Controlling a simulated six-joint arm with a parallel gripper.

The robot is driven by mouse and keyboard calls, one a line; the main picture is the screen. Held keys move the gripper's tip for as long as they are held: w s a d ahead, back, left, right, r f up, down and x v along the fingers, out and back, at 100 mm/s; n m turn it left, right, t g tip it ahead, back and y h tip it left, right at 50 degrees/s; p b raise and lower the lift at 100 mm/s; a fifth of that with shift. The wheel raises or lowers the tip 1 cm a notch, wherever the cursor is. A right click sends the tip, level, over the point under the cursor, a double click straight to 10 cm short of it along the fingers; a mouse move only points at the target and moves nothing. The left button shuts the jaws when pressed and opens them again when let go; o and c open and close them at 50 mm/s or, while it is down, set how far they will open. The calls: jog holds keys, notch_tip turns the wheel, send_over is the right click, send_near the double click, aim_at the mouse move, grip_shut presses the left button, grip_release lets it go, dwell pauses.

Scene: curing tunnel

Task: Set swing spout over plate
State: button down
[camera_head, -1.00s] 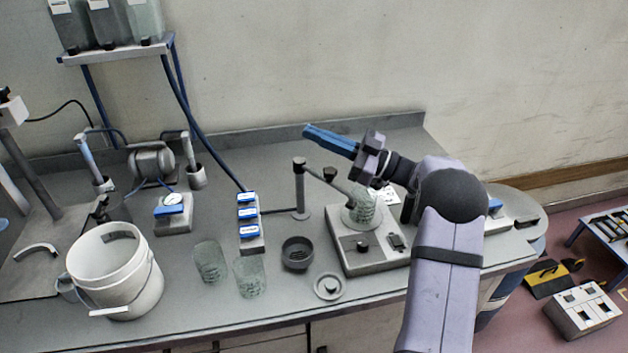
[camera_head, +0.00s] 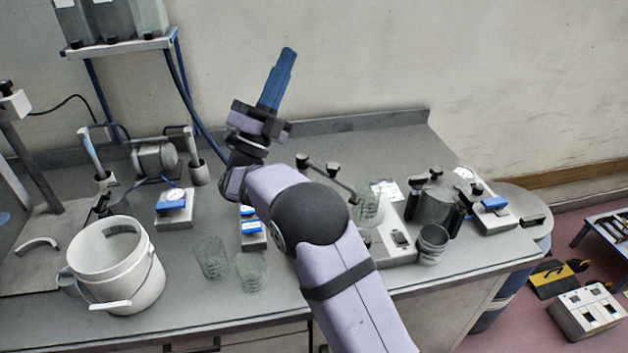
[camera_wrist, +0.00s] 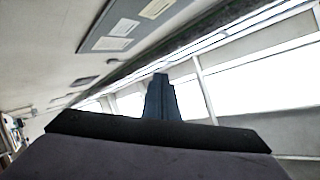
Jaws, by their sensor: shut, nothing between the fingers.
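The swing spout (camera_head: 328,169) is a dark arm on a post behind the hot plate. Its tip end reaches right, over a clear glass beaker (camera_head: 368,207) that stands on the plate (camera_head: 395,245). My arm hides the spout post's lower part and most of the plate's left side. My gripper (camera_head: 286,62) is raised well above the bench, to the left of the spout, with its blue fingers pointing up and together. The wrist view shows the closed fingers (camera_wrist: 161,95) against the wall and windows, with no task object in sight.
A white bucket (camera_head: 115,270) stands at the left front, beside two glass beakers (camera_head: 211,258). A row of blue-labelled valves (camera_head: 252,235) is partly behind my arm. A grey pot (camera_head: 436,205) and a small cup (camera_head: 431,245) stand right of the plate.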

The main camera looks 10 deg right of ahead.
jog(key=s+a+f+m+g+y+b, duration=0.15)
jog(key=s+a+f+g+y, duration=0.3)
jog(key=f, duration=0.75)
jog(key=s+a+f+m+g+y+b, duration=0.15)
jog(key=s+a+f+g, duration=0.25)
jog(key=s+f+g, duration=0.55)
jog(key=w+d+f+t+p, duration=0.1)
jog(key=w+d+p, duration=0.2)
jog(key=d, duration=0.3)
jog(key=w+d+f+t+p, duration=0.1)
jog(key=w+d+t+p, duration=0.1)
jog(key=w+d, duration=0.3)
jog(key=shift+d+m+t+h+p, duration=0.3)
jog(key=shift+d+m+p, duration=0.1)
jog(key=shift+d+p, duration=0.55)
jog(key=shift+d+f, duration=0.1)
jog(key=shift+d, duration=0.05)
